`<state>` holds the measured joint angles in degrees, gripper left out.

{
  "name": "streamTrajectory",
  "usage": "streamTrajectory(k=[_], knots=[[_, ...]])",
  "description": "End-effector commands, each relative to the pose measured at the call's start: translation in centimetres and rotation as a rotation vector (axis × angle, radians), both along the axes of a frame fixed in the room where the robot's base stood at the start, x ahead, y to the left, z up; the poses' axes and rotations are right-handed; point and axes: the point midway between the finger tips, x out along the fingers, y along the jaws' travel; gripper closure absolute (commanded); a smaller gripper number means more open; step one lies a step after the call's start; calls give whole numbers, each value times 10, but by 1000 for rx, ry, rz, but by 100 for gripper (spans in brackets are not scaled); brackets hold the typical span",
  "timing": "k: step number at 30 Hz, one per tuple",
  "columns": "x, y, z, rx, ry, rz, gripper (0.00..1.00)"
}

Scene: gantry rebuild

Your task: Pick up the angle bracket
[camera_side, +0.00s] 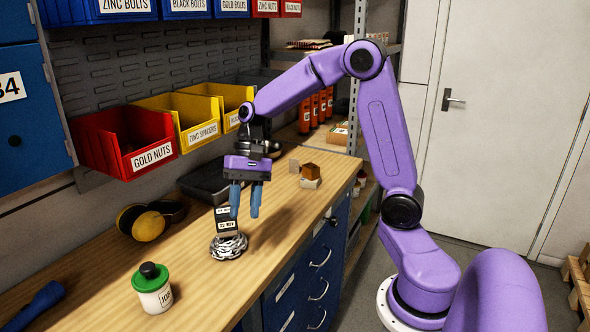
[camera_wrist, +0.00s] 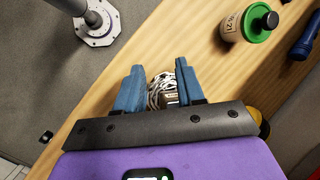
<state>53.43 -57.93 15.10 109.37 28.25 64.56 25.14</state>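I cannot make out an angle bracket for certain in either view. My gripper (camera_side: 246,208) points down over the workbench, its two blue fingers apart with nothing between them. In the side view, a small dark box with a white label (camera_side: 226,224) and a black-and-white coiled bundle (camera_side: 228,247) are just left of and below the fingers. Whether the box rests on the bundle or stands behind it, I cannot tell.
A green-lidded jar (camera_side: 153,290) and yellow ear defenders (camera_side: 150,222) are on the bench (camera_side: 105,275) at left. A black tray (camera_side: 205,184) is behind my gripper. A brown block (camera_side: 310,171) sits farther right. Red (camera_side: 122,143) and yellow bins (camera_side: 180,122) hang above the bench's back.

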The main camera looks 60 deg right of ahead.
Motion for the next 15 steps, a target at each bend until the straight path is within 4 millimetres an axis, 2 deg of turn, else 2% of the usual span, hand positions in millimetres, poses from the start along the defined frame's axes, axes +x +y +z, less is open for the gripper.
streamTrajectory(k=[1,3,7,11,15], knots=[[17,-18,-2,25,26,-110,62],[38,-43,-3,64,57,-254,62],[70,-98,-7,148,110,-518,62],[93,-161,-11,243,154,-773,62],[103,-238,-17,361,190,-1039,62]])
